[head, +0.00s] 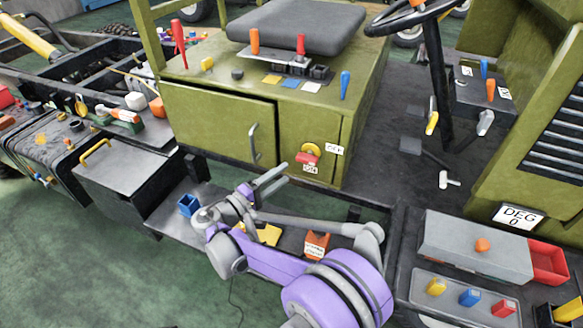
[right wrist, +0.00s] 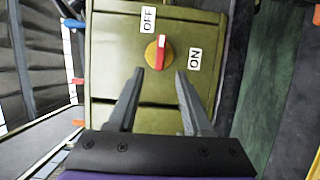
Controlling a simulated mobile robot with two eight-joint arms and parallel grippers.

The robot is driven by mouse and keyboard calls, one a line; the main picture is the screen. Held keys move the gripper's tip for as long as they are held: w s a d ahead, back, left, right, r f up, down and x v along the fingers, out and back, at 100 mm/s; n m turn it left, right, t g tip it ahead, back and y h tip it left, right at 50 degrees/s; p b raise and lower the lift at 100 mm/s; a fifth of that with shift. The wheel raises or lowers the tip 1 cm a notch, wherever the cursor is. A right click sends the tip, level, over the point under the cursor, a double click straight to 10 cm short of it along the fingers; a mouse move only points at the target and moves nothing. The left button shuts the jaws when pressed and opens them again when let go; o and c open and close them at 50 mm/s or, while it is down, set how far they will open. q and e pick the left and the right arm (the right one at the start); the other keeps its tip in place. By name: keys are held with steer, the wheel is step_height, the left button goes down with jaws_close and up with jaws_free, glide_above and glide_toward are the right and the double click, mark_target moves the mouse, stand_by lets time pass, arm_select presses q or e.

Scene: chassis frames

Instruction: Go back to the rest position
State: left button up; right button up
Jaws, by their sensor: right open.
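My right gripper (head: 285,175) is in front of the green cabinet (head: 215,118), its fingers pointing toward a rotary switch (head: 308,152) with a yellow base and red handle. In the right wrist view the two fingers (right wrist: 160,74) are spread with nothing between them. The switch (right wrist: 157,52) lies just beyond the fingertips, apart from them as far as I can tell. An OFF label (right wrist: 148,19) is at its upper left and an ON label (right wrist: 195,61) at its lower right. My left gripper is not in view.
A small blue bin (head: 188,205) and an orange box (head: 316,246) sit on the low shelf around my right arm. A grey box (head: 472,248) and a red tray (head: 548,262) are at the right. A steering wheel (head: 420,14) stands at the upper right. Open green floor lies at the lower left.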

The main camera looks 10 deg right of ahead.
steer(key=shift+s+a, duration=0.3)
steer(key=shift+a, duration=0.15)
steer(key=s+d+r+m+g+y+p, duration=0.25)
steer(key=s+d+g+y+p, duration=0.3)
steer(key=s+d, duration=0.75)
steer(key=s+a+m+y+p, duration=0.3)
steer(key=s+y+p, duration=0.3)
steer(key=s, duration=1.1)
steer(key=m+t+y, duration=0.1)
steer(key=y, duration=0.2)
steer(key=shift+r, duration=0.2)
steer(key=shift+s+y, duration=0.1)
steer(key=shift+y, duration=0.15)
steer(key=shift+c, duration=0.2)
